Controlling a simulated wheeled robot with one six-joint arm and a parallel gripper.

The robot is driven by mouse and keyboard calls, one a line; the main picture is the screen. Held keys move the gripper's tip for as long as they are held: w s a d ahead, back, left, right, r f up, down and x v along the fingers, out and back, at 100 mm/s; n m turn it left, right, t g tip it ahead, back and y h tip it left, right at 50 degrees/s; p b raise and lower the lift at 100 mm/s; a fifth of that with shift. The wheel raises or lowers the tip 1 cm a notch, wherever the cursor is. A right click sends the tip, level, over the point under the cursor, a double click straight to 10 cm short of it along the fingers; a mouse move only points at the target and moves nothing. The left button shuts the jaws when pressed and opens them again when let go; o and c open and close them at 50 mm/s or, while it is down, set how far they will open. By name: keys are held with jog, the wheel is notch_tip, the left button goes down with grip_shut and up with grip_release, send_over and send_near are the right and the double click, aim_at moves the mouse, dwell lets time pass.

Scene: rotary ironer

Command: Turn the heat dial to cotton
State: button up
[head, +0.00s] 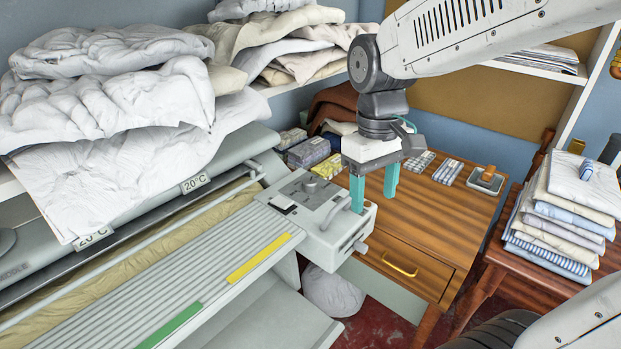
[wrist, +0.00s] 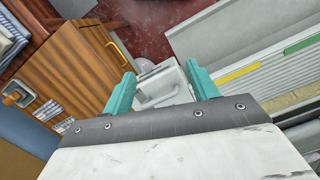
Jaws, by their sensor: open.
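The rotary ironer's grey control box (head: 318,222) is at the machine's right end. I cannot read any marks, so I cannot tell which is the heat dial. My gripper (head: 374,204) has teal fingers, open and empty, pointing down at the box's right end. One finger is in front of the box and the other is beyond its edge. In the wrist view the box (wrist: 163,84) shows between the fingers (wrist: 160,70).
A wooden desk (head: 440,222) with small packets stands behind the box. Folded linen (head: 562,215) is stacked on a chair at right. Bulky white bedding (head: 110,110) is piled above the ironer at left. A pale bundle (head: 335,292) lies on the red floor.

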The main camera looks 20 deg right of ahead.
aim_at(310, 181)
jog(key=w+f+n, duration=0.2)
jog(key=w+n, duration=0.3)
jog(key=w, duration=0.3)
jog(key=w+a+f+n, duration=0.1)
jog(key=w+f+n, duration=0.1)
jog(key=w+n, duration=0.4)
jog(key=w+a+f+n+t, duration=0.1)
jog(key=w+n, duration=0.4)
jog(key=w, duration=0.7)
jog(key=shift+w+a+f+n, duration=0.15)
jog(key=shift+f+n, duration=0.15)
jog(key=shift+f, duration=0.55)
jog(key=shift+n, duration=0.7)
notch_tip(310, 181, down, 8)
jog(key=shift+r, duration=0.1)
jog(key=c, duration=1)
